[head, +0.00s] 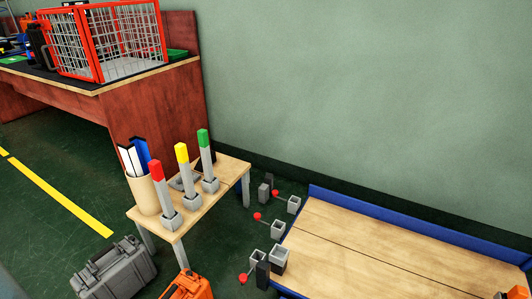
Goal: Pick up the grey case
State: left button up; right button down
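The grey case (117,270) stands on the dark green floor at the lower left, in front of a small wooden table (230,172). Its handle is on its upper left side, and the bottom of the case is close to the picture's lower edge. Neither of my grippers shows in the head view.
An orange case (190,287) is beside the table's front leg, cut off below. A blue-edged wooden surface (380,250) is at right. Grey blocks with red balls stand between.

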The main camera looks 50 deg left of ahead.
aim_at(120, 271)
jog(key=u, duration=2.85)
jog(key=i+j, duration=0.85)
jog(key=j, duration=0.2)
jog(key=i+j, duration=0.4)
jog(key=j, duration=0.1)
